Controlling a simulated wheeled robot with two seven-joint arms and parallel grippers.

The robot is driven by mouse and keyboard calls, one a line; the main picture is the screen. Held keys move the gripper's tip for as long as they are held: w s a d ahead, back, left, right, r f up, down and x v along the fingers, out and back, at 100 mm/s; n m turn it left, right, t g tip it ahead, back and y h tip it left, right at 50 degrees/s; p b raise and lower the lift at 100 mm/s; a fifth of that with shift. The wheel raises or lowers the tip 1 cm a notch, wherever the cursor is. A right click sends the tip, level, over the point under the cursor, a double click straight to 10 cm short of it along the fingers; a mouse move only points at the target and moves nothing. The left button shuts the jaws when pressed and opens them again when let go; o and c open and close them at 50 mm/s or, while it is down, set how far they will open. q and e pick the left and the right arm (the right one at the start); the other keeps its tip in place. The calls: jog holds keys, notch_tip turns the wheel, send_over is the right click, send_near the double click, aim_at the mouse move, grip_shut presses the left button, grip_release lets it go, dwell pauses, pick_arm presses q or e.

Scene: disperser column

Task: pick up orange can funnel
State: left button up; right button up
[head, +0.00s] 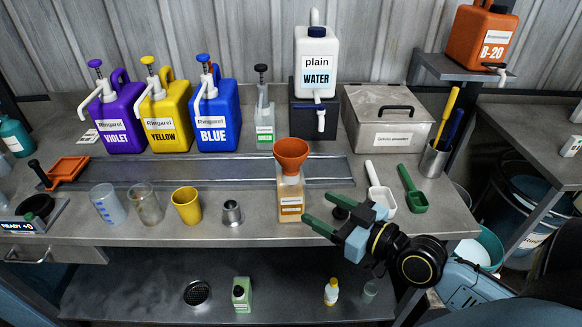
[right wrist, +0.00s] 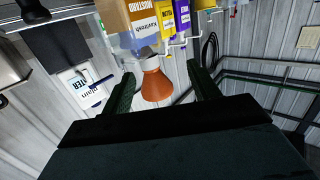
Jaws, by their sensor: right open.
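The orange funnel (head: 291,152) sits mouth up on top of the amber can (head: 291,201), near the front middle of the bench. My right gripper (head: 311,208) is open and empty, just right of the can, with its green fingers pointing left towards it. In the right wrist view the picture is turned over; the funnel (right wrist: 157,86) shows between the two open fingers (right wrist: 162,84), with no visible contact. Part of the can (right wrist: 143,40) shows beyond it. My left gripper is not in view.
A yellow cup (head: 187,206) and a small metal vessel (head: 231,213) stand left of the can. A white scoop (head: 381,190) and a green scoop (head: 413,189) lie to the right. Ringarel jugs (head: 166,115) and the plain water jug (head: 316,60) stand behind.

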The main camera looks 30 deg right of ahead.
aim_at(297, 172)
jog(key=shift+m+t+h, duration=0.3)
jog(key=shift+t, duration=0.3)
jog(key=w, duration=0.2)
jog(key=w+r+p, duration=0.1)
jog(key=w, duration=0.2)
jog(key=w+r, duration=0.1)
jog(key=w, duration=0.2)
jog(key=shift+w+p, duration=0.25)
jog(key=shift+p, duration=0.05)
jog(key=x, duration=0.3)
jog(key=p+x, duration=0.1)
jog(key=shift+w+r, duration=0.25)
jog(key=shift+r, duration=0.15)
jog(key=shift+w+a, duration=0.1)
jog(key=shift+w, duration=0.25)
grip_shut()
